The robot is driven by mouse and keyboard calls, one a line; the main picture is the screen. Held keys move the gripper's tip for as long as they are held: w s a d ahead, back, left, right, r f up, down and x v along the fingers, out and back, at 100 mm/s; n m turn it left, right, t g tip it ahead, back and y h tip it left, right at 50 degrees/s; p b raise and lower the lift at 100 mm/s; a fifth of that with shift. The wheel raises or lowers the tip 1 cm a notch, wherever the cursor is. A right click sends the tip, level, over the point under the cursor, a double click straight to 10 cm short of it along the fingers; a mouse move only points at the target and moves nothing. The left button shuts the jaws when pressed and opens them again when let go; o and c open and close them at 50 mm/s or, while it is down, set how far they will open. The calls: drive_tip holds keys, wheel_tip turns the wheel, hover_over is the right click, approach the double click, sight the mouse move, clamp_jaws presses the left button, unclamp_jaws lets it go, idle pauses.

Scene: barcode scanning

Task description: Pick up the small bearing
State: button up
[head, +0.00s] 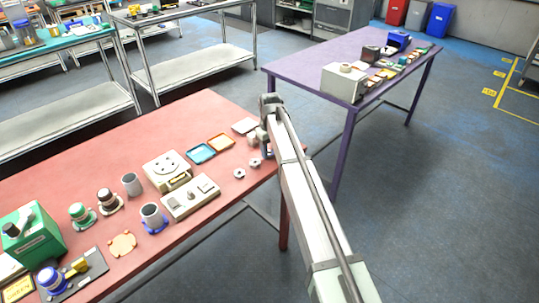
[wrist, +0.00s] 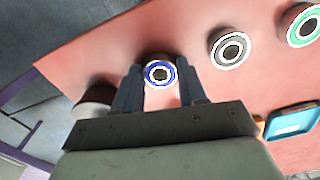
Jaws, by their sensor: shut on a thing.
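A small bearing (wrist: 154,75) with a blue ring and dark centre sits between my fingertips in the wrist view. My gripper (wrist: 160,82) is shut on it, one finger on each side. It is close to the red table top; whether it still touches the table I cannot tell. In the head view my gripper (head: 267,148) is at the right end of the red table, and the arm hides the held bearing. Two other bearings, one with a grey-black ring (wrist: 229,47) and one with a green ring (wrist: 302,25), lie to the right in the wrist view.
The red table (head: 215,112) holds a blue tray (head: 201,153), an orange tray (head: 221,142) and white fixtures (head: 190,198) left of my gripper. A dark, white-edged object (wrist: 92,104) is left of my fingers. A purple table (head: 300,68) stands behind.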

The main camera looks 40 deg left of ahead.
drive_tip(key=c, duration=0.3)
